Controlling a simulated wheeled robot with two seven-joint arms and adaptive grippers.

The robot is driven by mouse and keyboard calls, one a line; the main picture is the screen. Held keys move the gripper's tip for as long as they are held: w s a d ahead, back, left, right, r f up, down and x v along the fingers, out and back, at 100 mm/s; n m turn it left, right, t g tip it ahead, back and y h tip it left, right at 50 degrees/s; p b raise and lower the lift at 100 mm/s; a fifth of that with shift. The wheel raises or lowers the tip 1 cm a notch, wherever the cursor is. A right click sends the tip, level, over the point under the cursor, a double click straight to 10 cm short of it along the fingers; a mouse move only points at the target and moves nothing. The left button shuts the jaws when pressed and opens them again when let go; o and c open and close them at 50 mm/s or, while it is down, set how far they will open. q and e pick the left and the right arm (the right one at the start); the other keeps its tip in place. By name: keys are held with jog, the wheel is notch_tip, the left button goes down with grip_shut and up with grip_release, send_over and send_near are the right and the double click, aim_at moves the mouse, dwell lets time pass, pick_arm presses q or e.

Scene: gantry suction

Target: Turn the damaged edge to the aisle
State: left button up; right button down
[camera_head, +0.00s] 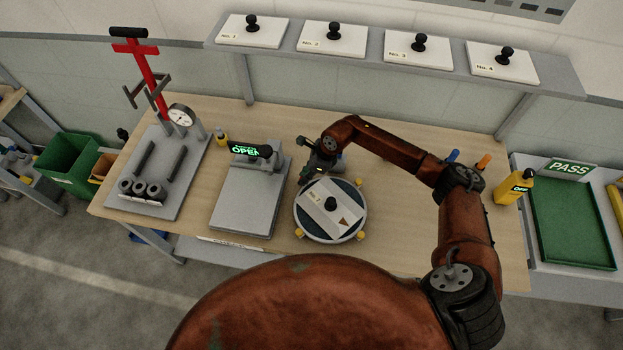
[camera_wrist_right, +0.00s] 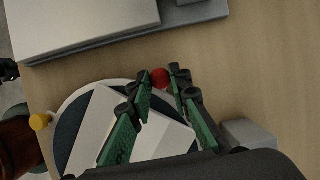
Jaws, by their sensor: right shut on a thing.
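A round turntable (camera_head: 300,222) with a dark top and pale rim stands on the workbench. A white plate (camera_head: 318,203) with a black knob and a number label lies tilted across it. A brown triangular mark (camera_head: 344,222) shows at the plate's right, near corner; I take it for the damaged edge. My right gripper (camera_head: 308,175) is at the turntable's far left rim. In the right wrist view its green-padded fingers (camera_wrist_right: 161,88) are closed around a red knob (camera_wrist_right: 160,77) at the rim. The plate (camera_wrist_right: 165,138) lies partly hidden behind the fingers. My left gripper is out of view.
A grey fixture (camera_head: 240,205) with a green OPEN display stands left of the turntable. Further left is a grey board (camera_head: 160,195) with a red clamp and dial. Numbered plates rest on a back shelf (camera_head: 385,66). A green PASS tray (camera_head: 565,225) is at right.

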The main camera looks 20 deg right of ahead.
jog(key=shift+s+d+f, duration=0.1)
jog(key=shift+s, duration=0.05)
dwell(0.5)
jog(key=c, duration=1.8)
grip_release()
jog(key=shift+s+d, duration=0.1)
jog(key=shift+o, duration=0.2)
jog(key=v, duration=1.2)
